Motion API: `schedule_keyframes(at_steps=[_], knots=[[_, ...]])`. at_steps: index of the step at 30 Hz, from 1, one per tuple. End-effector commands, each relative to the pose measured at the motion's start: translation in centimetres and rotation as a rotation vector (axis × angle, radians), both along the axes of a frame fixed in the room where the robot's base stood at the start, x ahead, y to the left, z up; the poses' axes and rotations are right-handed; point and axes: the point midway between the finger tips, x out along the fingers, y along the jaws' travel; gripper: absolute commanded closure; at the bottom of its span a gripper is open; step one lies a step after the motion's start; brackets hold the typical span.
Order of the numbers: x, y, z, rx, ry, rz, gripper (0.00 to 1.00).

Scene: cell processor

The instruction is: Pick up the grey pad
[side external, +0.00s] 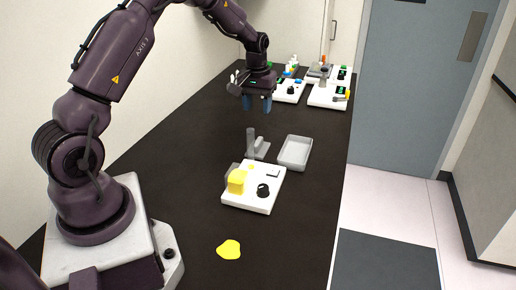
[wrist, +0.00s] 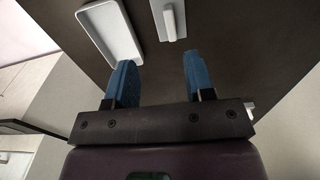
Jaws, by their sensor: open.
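My gripper (side external: 257,104) hangs above the dark table with its two blue fingers apart and nothing between them. In the wrist view, my gripper (wrist: 158,64) is also open, the fingers spread below the work pieces. A flat grey piece with a raised light bar, which looks like the grey pad (side external: 262,150), lies on the table below and nearer the camera than my gripper. It also shows in the wrist view as a grey pad (wrist: 169,20) at the top, cut off by the frame edge. My gripper is apart from it.
A pale grey tray (side external: 295,152) lies right of the pad. An upright grey cylinder (side external: 250,142) stands at the pad's left. A white device with a yellow block (side external: 237,181) is nearer the camera. White devices (side external: 327,96) stand behind. A yellow patch (side external: 229,249) lies in front.

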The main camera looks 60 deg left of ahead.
Motion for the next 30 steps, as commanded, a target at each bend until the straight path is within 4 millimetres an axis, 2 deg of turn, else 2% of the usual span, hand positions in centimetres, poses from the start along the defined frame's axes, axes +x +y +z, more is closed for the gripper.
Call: schedule_keyframes(at_steps=[1,4,8,15,23,30], knots=[[0.0,0.7,-1.2,-0.005,0.012,0.017,0.51],[0.0,1.3,-2.3,-0.008,0.022,0.034,0.51],[-0.1,1.5,-4.1,-0.011,0.026,0.037,0.51],[-0.1,1.4,-8.5,-0.011,0.026,0.036,0.51],[0.0,1.4,-10.5,-0.009,0.023,0.035,0.51],[0.0,1.6,-14.1,-0.011,0.026,0.035,0.51]])
